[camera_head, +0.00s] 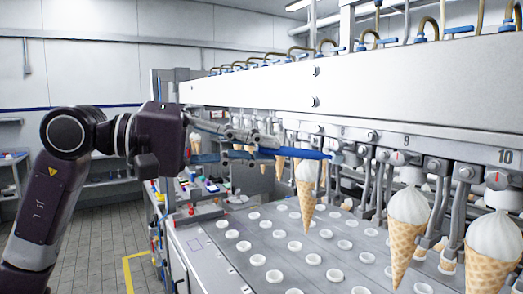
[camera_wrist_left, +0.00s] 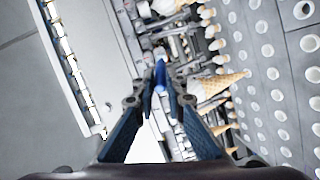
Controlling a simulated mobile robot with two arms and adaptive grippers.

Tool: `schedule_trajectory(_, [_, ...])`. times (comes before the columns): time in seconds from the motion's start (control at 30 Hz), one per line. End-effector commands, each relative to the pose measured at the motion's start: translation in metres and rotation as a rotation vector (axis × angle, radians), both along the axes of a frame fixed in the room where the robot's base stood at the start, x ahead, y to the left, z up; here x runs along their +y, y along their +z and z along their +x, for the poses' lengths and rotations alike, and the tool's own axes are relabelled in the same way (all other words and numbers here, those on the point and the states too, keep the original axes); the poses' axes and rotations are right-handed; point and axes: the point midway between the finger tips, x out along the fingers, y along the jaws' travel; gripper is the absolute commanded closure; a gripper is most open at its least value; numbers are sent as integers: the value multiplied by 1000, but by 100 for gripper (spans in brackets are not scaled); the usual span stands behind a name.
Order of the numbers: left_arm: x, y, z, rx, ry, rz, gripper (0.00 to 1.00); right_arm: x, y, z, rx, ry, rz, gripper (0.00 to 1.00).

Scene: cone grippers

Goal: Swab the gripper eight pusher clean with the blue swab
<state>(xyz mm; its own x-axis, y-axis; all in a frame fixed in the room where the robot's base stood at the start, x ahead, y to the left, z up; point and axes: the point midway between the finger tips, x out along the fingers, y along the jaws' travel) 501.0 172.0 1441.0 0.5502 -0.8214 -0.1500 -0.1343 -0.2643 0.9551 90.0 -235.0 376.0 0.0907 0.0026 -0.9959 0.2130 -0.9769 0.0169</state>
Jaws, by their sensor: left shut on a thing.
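My left gripper (camera_head: 258,142) reaches in from the left and is shut on the blue swab (camera_head: 300,154), which points right, roughly level. The swab's tip is close to the row of cone grippers, around the one left of label 9 (camera_head: 406,141); I cannot tell whether it touches. No label 8 is readable, and its pusher cannot be made out clearly. In the left wrist view the swab (camera_wrist_left: 160,76) sticks out between the fingertips (camera_wrist_left: 158,98) towards the machine's grippers. My right gripper is not in view.
Filled cones (camera_head: 408,228) hang from the machine, one (camera_head: 307,188) just below the swab. A white machine cover (camera_head: 350,85) runs above. A tray plate with rows of round holders (camera_head: 283,262) lies below. Small items stand on a bench (camera_head: 205,187) behind.

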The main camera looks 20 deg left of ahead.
Motion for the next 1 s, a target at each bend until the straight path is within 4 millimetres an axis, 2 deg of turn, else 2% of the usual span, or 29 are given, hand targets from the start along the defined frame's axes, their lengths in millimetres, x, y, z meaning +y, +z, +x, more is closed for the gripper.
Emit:
schedule_trajectory(0.2, [-10, 0, -7, -4, -1, 1, 100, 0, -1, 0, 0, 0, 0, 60])
schedule_trajectory(0.47, [-10, 0, -8, -2, 1, 0, 100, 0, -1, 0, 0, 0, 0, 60])
schedule_trajectory(1.0, [21, -1, -46, -3, 2, 0, 100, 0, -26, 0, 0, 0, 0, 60])
